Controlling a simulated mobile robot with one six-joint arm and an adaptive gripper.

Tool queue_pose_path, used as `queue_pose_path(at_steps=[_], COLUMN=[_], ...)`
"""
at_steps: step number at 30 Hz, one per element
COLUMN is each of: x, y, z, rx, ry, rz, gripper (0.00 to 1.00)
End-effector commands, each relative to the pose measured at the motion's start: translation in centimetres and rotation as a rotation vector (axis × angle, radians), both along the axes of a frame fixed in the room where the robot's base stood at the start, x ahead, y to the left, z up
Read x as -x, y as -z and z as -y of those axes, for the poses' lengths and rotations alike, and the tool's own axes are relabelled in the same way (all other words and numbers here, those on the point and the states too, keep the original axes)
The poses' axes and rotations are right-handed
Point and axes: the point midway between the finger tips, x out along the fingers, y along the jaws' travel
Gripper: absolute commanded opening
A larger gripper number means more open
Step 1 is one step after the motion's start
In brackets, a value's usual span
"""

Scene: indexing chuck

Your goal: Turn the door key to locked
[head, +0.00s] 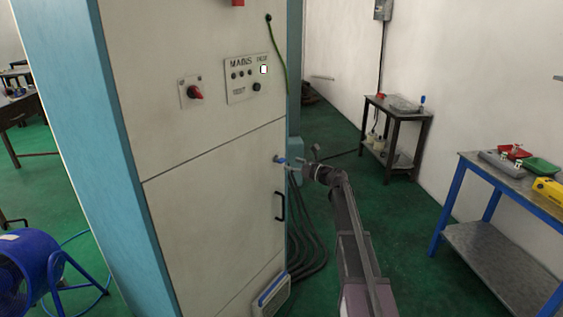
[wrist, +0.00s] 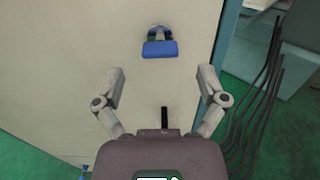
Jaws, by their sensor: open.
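The door key has a blue grip (head: 281,160) and sits in the cabinet door near its right edge, above a black handle. In the wrist view the blue key grip (wrist: 160,49) lies crosswise in front of a round metal lock (wrist: 159,31). My gripper (head: 301,160) is close to the key on its right side in the head view. In the wrist view my gripper (wrist: 162,74) has its two fingers spread wide, with the key beyond and between them, not touching it. Nothing is held.
The pale cabinet door (head: 215,205) carries a black pull handle (head: 281,207), which also shows in the wrist view (wrist: 164,117) below the key. Dark cables (head: 308,235) hang right of the cabinet. A blue-legged bench (head: 490,240) stands at right. Green floor lies between.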

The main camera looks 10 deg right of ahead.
Motion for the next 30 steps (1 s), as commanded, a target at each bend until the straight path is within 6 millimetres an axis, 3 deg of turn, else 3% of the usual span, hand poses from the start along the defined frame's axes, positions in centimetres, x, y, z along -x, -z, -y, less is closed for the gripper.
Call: queue_pose_path(at_steps=[9,24,26,30], x=[-3.0,-3.6,-3.6,-3.6], y=[0.0,0.0,0.0,0.0], z=[-2.8,-3.5,-3.5,-3.5], rx=[0.000,0.000,0.000,0.000], ry=[0.000,0.001,0.001,0.001], rz=[0.000,0.000,0.000,0.000], gripper=[0.91,0.91,0.80,0.38])
